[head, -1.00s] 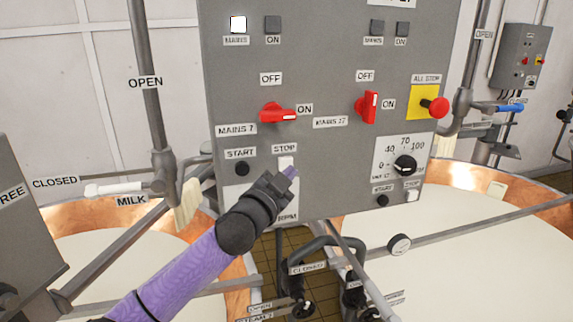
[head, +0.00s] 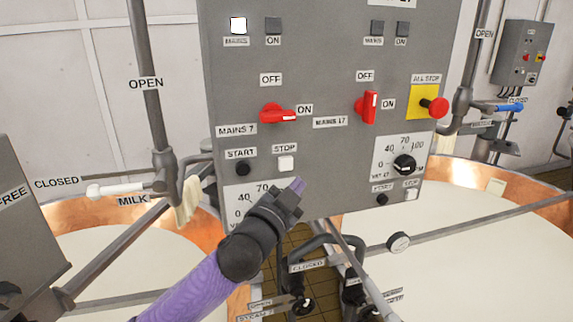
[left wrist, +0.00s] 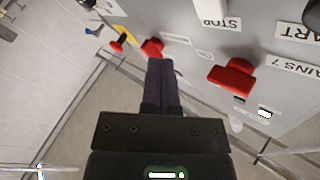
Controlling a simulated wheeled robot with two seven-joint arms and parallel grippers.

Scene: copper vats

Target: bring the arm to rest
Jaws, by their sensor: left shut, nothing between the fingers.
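My left arm comes up from the bottom of the head view, and its gripper (head: 297,186) is shut and empty. The fingertips are in front of the lower part of the grey control panel (head: 330,60), just below and right of the white STOP button (head: 286,163). I cannot tell whether they touch the panel. In the left wrist view the closed fingers (left wrist: 161,75) point toward the panel with nothing between them. The arm hides part of the left dial plate (head: 243,197). My right gripper is not in view.
The red MAINS 17 switch (head: 369,107), red MAINS 7 switch (head: 278,113) and red ALL STOP button (head: 437,107) stick out of the panel. Copper vats of milk stand left (head: 62,213) and right (head: 470,173). Pipes (head: 152,90) and valve handles (head: 105,190) flank the panel.

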